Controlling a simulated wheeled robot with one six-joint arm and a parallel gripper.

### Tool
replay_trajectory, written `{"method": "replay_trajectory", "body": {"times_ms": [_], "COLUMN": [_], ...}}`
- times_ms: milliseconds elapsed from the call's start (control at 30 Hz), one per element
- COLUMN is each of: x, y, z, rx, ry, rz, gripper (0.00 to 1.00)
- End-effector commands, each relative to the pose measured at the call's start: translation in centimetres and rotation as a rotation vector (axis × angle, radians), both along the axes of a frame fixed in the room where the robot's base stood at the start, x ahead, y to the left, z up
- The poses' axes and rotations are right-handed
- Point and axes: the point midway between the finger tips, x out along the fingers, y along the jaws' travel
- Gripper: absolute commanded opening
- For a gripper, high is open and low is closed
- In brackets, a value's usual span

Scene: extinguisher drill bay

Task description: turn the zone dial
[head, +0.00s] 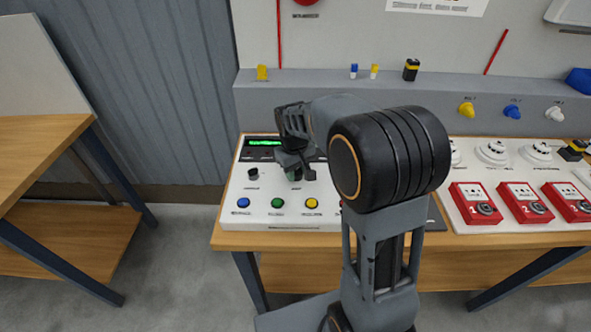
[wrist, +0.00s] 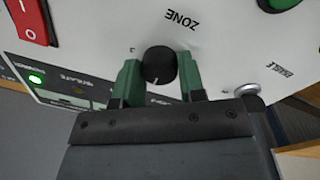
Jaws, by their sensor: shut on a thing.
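The zone dial (wrist: 159,62) is a round black knob on the white panel, with the word ZONE printed beside it in the wrist view. The green fingertips of my gripper (wrist: 159,70) sit on both sides of the dial, shut on it. In the head view my gripper (head: 294,172) reaches down onto the white control panel (head: 233,205) and hides the dial there. I cannot read which position the dial points to.
The panel has a lit green display (head: 264,143), a small dark knob (head: 252,173), and blue (head: 243,203), green (head: 277,203) and yellow (head: 311,203) buttons. A red rocker switch (wrist: 32,18) shows in the wrist view. Red call boxes (head: 524,203) stand to the right.

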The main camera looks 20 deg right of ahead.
Motion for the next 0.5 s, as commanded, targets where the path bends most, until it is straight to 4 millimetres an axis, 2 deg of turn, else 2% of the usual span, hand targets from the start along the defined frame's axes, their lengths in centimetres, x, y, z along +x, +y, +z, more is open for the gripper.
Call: {"method": "replay_trajectory", "body": {"times_ms": [500], "x": [0.15], "y": [0.0], "z": [0.14], "rx": [0.0], "ry": [-0.007], "rz": [0.038], "gripper": [0.13]}}
